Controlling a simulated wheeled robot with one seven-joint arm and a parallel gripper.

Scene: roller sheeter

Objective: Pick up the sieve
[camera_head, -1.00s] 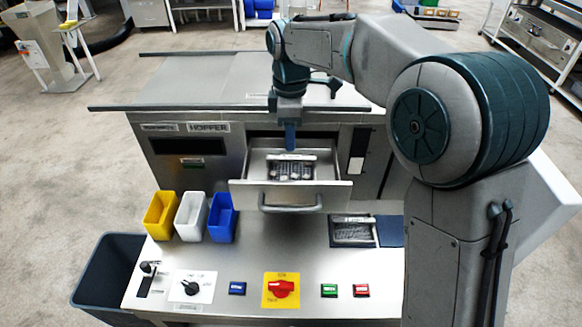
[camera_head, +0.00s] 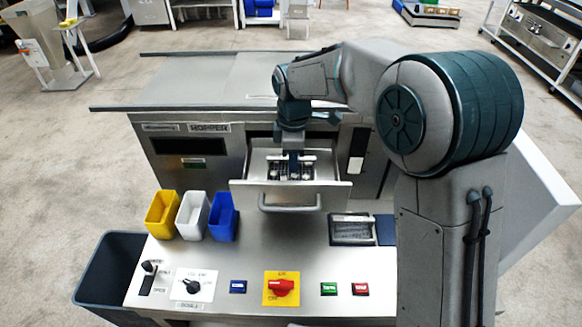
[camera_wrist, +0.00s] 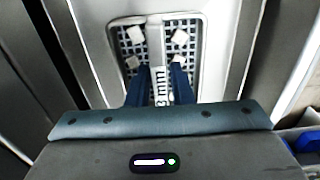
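The sieve (camera_head: 281,170), a gridded metal tray with a pale bar across it, lies in the pulled-out drawer (camera_head: 330,194). The wrist view shows its grid (camera_wrist: 192,25), several pale cubes on it and a labelled white bar (camera_wrist: 154,38) along its middle. My gripper (camera_wrist: 161,72) points down into the drawer, over the sieve. Its two blue fingers stand apart, one on each side of the bar. I cannot tell whether they touch it. In the head view my gripper (camera_head: 294,170) partly hides the sieve.
Yellow (camera_head: 160,214), white (camera_head: 191,216) and blue (camera_head: 222,218) bins stand on the panel's left. A second labelled metal tray (camera_head: 352,230) sits in the panel at right. The drawer walls are close around my gripper. A dark bin (camera_head: 105,270) stands at lower left.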

